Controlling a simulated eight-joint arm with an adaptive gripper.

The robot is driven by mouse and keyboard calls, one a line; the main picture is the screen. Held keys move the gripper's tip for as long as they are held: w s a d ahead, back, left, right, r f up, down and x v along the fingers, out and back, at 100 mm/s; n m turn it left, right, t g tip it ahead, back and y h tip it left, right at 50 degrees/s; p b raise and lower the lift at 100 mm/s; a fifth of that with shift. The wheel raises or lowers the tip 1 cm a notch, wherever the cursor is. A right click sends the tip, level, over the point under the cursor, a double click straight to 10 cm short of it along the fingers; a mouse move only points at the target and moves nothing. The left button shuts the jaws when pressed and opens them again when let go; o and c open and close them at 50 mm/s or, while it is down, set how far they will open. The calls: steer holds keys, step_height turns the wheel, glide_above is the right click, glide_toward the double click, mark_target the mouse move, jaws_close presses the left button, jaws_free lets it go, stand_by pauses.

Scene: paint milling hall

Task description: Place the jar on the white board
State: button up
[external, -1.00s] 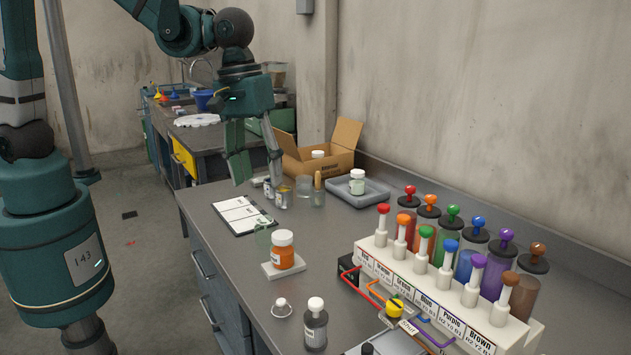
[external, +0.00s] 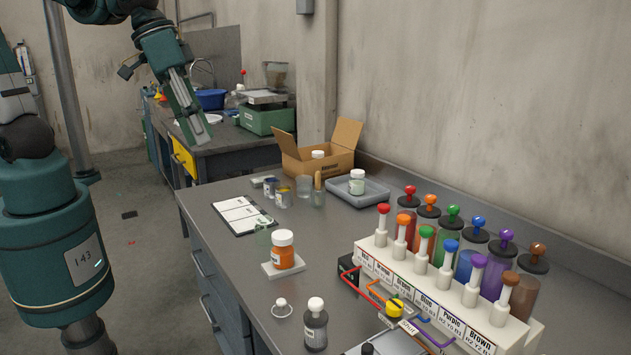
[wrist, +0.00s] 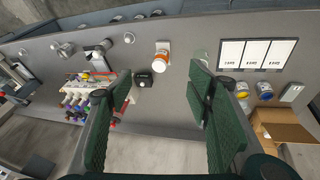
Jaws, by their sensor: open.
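An orange jar with a white lid (external: 283,246) stands upright on a small white board (external: 270,270) on the near bench. The jar also shows from above in the wrist view (wrist: 162,56). My gripper (external: 197,138) is in the air at the upper left, tilted and apart from both jars. In the wrist view its fingers (wrist: 165,85) are spread wide with nothing held between them.
A clipboard with white sheets (external: 241,214) lies behind the orange jar. Small paint pots and an open cardboard box (external: 318,162) stand farther back. A rack of coloured syringes (external: 430,290) fills the right side. A grey bottle (external: 315,325) stands in front.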

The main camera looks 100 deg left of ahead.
steer(key=s+d+r+m+t, duration=0.1)
steer(key=s+d+m+t, duration=0.1)
steer(key=s+m, duration=0.5)
steer(key=shift+s+r+t, duration=0.35)
steer(key=shift+s+t, duration=0.15)
steer(key=shift+s, duration=1.65)
